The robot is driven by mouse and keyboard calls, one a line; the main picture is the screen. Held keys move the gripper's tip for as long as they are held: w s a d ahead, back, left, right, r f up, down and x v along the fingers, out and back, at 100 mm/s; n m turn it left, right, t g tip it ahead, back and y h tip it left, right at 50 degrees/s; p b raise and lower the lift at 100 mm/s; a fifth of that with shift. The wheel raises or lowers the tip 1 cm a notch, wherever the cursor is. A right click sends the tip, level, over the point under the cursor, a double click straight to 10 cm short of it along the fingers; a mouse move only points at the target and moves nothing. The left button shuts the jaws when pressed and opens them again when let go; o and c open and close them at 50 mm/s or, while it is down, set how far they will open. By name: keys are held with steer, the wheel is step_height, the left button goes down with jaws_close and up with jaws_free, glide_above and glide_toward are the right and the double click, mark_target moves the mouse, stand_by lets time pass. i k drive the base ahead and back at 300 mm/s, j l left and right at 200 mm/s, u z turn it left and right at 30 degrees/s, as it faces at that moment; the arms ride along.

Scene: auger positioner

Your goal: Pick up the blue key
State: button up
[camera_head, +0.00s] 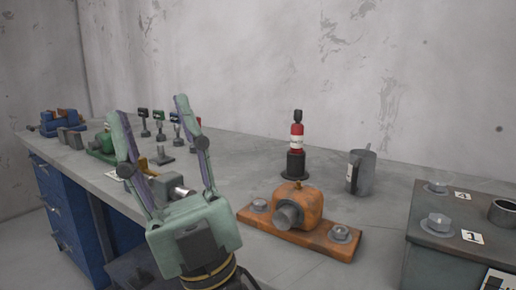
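Several small upright keys stand in a row on the workbench (300,170), left of centre, with dark stems and small coloured heads. The one that looks blue (176,118) is the third from the left; it is small, and my gripper's right finger partly covers it. My gripper (152,106) is in the foreground with its two green fingers spread wide apart. It is open, with nothing between the fingers. The row of keys shows behind and between the fingers, farther back on the bench; I cannot tell the exact gap.
An orange block on a bolted base (297,205) stands right of my gripper. Behind it is a red-and-white cylinder on a dark stand (297,137), then a grey mug (361,172). A grey numbered box (460,225) fills the right. A blue vise (62,122) sits far left.

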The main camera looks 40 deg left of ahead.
mark_target(178, 142)
steer(key=u, duration=1.85)
steer(key=j+z, duration=0.1)
steer(key=z, duration=0.35)
steer(key=i+j+z, duration=0.1)
steer(key=j+z, duration=0.25)
steer(key=j, duration=0.15)
steer(key=j+z, duration=0.35)
steer(key=j, duration=0.2)
steer(key=j+z, duration=0.3)
steer(key=j, duration=0.9)
steer(key=k+j, duration=0.1)
steer(key=j, duration=1.4)
steer(key=k+j, duration=0.15)
steer(key=j, duration=0.6)
steer(key=i, duration=1.1)
steer(key=l+z, duration=0.05)
